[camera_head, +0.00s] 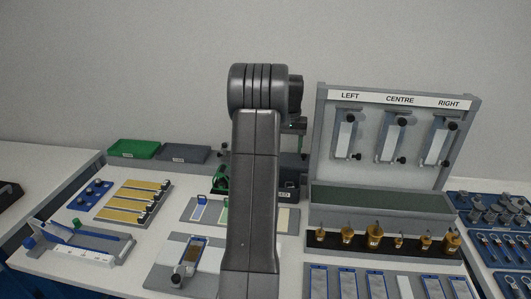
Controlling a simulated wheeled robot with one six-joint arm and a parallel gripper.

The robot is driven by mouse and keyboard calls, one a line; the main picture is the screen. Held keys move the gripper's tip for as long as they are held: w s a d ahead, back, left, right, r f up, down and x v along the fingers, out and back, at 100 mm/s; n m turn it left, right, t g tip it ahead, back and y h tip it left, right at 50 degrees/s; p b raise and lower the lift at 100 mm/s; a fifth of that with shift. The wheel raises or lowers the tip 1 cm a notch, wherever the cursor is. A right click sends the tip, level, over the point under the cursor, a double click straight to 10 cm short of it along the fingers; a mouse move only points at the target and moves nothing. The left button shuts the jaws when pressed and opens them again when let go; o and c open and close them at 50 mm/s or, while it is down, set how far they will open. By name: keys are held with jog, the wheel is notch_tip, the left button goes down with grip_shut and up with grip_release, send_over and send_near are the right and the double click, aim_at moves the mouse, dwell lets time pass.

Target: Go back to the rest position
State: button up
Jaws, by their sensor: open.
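My own grey arm stands upright in the middle of the view, its elbow at the top and its lower link reaching the bottom edge. My gripper is not seen; it may be hidden behind the arm. A dark tester (289,192) stands behind the arm, and the arm covers much of it. No object is seen held.
A grey rack (320,140) marked LEFT, CENTRE and RIGHT holds hanging pieces at right. Brass weights (375,238) stand before it. A green tray (134,148) and a grey tray (183,154) lie at back left. Yellow strips (134,202) and a slotted fixture (185,265) lie left.

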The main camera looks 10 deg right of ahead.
jog(key=p, duration=0.1)
send_near(287, 173)
jog(key=s+f, duration=0.1)
jog(key=f, duration=0.1)
jog(key=s+f, duration=0.2)
jog(key=s+a+f, duration=0.1)
jog(key=f, duration=0.2)
jog(key=shift+s, duration=0.3)
jog(key=shift+w+r+p, duration=0.1)
jog(key=shift+r+p, duration=0.15)
jog(key=shift+p, duration=0.3)
jog(key=shift+r+p, duration=0.6)
jog(key=shift+r, duration=0.65)
jog(key=shift+f, duration=0.1)
